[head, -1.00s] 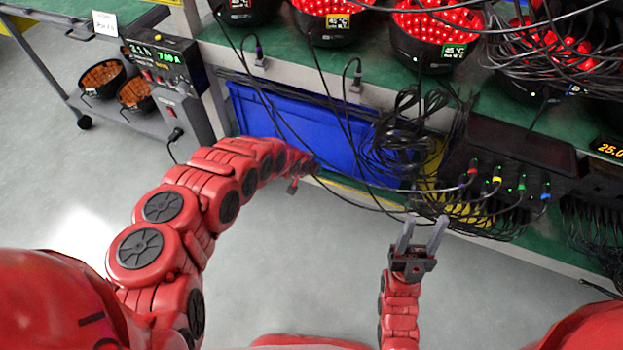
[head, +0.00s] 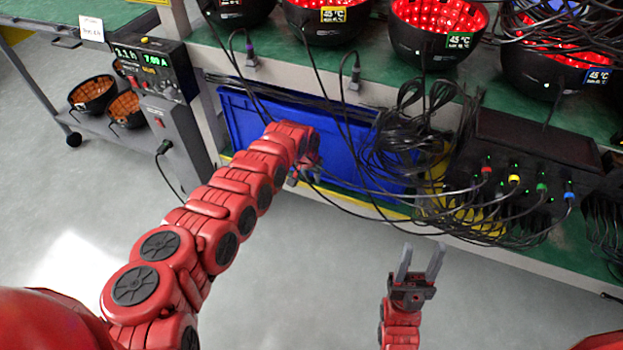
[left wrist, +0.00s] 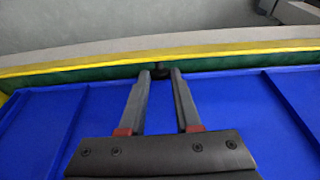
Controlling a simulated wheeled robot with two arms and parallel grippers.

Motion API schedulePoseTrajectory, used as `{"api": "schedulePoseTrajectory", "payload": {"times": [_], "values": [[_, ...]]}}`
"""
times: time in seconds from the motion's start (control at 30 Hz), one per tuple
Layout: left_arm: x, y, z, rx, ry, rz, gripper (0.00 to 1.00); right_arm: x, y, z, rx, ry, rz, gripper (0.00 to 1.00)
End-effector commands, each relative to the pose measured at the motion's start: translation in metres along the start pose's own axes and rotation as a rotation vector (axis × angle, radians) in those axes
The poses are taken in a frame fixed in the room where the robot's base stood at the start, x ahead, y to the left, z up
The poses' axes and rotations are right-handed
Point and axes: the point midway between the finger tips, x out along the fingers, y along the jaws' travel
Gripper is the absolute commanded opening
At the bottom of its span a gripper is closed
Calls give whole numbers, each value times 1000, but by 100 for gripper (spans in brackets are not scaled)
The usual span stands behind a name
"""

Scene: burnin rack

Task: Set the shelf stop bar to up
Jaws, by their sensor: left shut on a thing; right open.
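My left gripper (left wrist: 161,78) is at the front edge of the lower shelf, in front of the blue bin. In the head view the arm mostly hides this gripper (head: 303,170). A yellow strip (left wrist: 230,48) runs along the shelf edge just beyond the fingertips; I cannot tell whether it is the stop bar or how the bar is set. My right gripper (head: 419,266) is open and empty over the floor.
The blue bin (head: 240,122) sits on the lower shelf. Loose black cables (head: 405,150) hang in front of the bin and near my left gripper. Black bowls with red lights (head: 440,35) stand on the upper shelf. A cart (head: 40,60) is at left. The floor between is clear.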

Motion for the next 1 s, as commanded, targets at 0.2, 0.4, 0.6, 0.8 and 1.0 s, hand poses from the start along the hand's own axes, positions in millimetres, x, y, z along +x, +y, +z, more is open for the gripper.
{"api": "schedulePoseTrajectory", "payload": {"times": [0.2, 0.4, 0.6, 0.8, 1.0], "values": [[0, 0, 1, -1, -3, -1, 46, 1, 0, 0, 0, 0, 0, 50], [0, 0, 0, -1, -2, -1, 61, 1, 0, 0, 0, 0, 0, 50], [-2, -1, 0, -1, -1, -1, 61, 2, 0, 0, 0, 0, 0, 50], [-23, -2, -2, -3, 0, -1, 61, 18, 1, -3, 0, 0, 0, 50], [-61, -3, -2, -3, -1, -2, 61, 40, 2, -7, 0, 0, 0, 50]]}}
